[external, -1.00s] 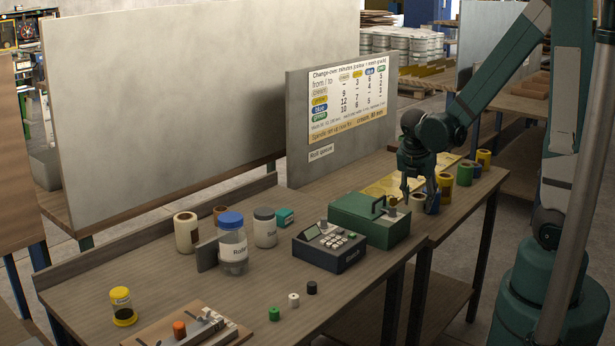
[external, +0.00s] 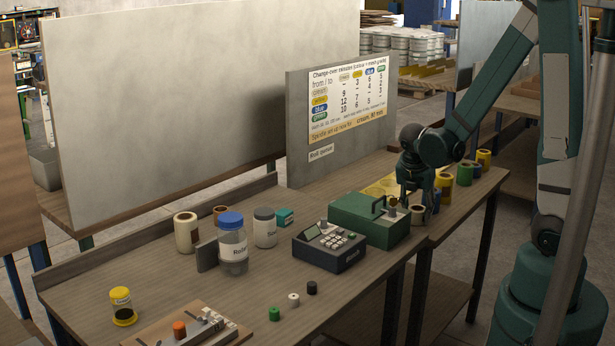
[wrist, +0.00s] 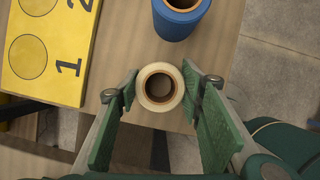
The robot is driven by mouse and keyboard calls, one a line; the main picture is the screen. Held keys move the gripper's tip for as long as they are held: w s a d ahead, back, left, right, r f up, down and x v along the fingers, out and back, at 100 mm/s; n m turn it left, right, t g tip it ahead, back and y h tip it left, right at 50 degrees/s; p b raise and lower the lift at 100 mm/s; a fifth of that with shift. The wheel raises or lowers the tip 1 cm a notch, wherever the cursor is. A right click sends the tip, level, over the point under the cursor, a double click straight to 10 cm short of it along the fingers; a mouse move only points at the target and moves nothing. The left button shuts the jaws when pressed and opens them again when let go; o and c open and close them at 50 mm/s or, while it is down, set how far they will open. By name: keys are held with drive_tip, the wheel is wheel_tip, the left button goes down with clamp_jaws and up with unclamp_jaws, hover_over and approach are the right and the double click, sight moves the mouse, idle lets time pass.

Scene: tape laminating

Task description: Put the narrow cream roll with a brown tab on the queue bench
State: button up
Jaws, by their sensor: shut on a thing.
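A narrow cream roll (wrist: 142,87) with a brown core stands between the green finger pads of my gripper (wrist: 160,88) in the wrist view, and the gripper is shut on it. No brown tab shows on the side I see. In the external view the cream roll (external: 418,214) is low under my gripper (external: 417,203), near the bench's front edge; I cannot tell if it touches the wood. The bench (external: 455,207) carries a yellow board (wrist: 50,75) with numbered circles, left of the gripper in the wrist view.
A blue roll (wrist: 180,22) stands just beyond the cream roll. Green (external: 464,174) and yellow (external: 484,159) rolls stand farther right. A green case (external: 368,222) is close on the left. Another cream roll (external: 184,232) and jars stand on the left bench.

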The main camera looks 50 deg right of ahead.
drive_tip(key=o, duration=0.9)
drive_tip(key=shift+f, duration=0.1)
drive_tip(key=shift+p+v, duration=1.85)
drive_tip(key=shift+v, duration=4.35)
drive_tip(key=shift+s+a+r+m+t+y, duration=0.75)
drive_tip(key=shift+s+a+r+m+t, duration=0.3)
drive_tip(key=shift+a+r+m, duration=1.85)
drive_tip(key=shift+s+a+r+m+t+y, duration=0.9)
drive_tip(key=shift+a+r+m, duration=1)
drive_tip(key=shift+m, duration=1.95)
drive_tip(key=shift+s+a+r+m+t+y, duration=0.55)
drive_tip(key=shift+s+a+r+m+t, duration=0.7)
drive_tip(key=shift+a+r+m, duration=1.3)
